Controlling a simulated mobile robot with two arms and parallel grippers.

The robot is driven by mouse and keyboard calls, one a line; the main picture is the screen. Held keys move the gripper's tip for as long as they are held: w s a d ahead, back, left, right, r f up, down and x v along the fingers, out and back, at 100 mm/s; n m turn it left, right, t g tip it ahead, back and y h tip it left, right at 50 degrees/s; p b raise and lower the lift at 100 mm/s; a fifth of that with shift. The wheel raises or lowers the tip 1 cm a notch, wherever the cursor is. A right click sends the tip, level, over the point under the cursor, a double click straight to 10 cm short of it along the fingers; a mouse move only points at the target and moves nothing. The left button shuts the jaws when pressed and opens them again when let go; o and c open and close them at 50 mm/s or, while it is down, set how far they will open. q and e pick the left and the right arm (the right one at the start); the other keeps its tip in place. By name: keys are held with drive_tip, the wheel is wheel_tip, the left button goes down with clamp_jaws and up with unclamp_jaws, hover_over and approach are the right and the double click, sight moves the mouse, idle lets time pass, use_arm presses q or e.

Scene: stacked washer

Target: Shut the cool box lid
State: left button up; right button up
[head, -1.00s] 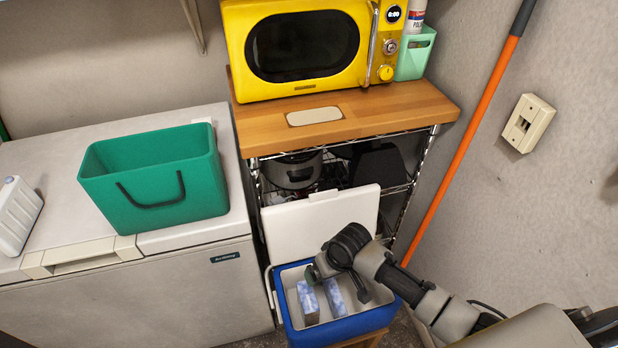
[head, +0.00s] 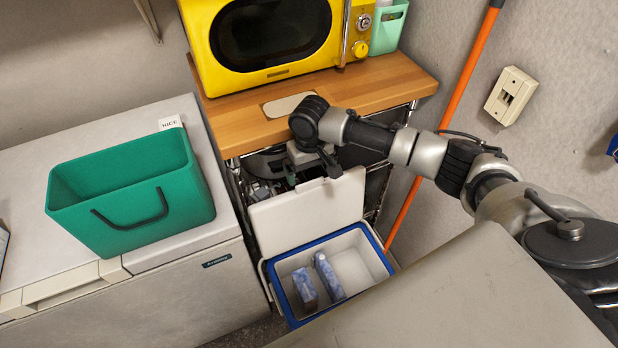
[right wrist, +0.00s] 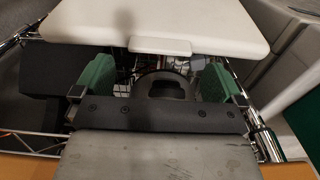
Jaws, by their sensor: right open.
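The cool box (head: 376,243) is blue with a white inside and stands low at the bottom middle of the head view. Its white lid (head: 310,212) stands open, raised at the back of the box. My right gripper (head: 313,174) is open and empty, at the lid's upper edge in front of the shelf rack. In the right wrist view its two green-padded fingers (right wrist: 157,80) are spread apart, with the white lid (right wrist: 155,22) beyond them. I cannot tell whether they touch it. My left gripper is not in view.
Two blue-white packs (head: 328,275) lie in the box. A wire rack with a wooden top (head: 390,85) and a yellow microwave (head: 270,35) stands behind. A white chest freezer (head: 190,290) with a green bin (head: 130,200) is at left. An orange pole (head: 450,110) leans at right.

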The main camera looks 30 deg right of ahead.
sight(310, 182)
drive_tip(key=shift+f, duration=2.3)
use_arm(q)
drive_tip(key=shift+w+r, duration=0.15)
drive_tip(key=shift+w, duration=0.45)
use_arm(e)
drive_tip(key=shift+c, duration=0.2)
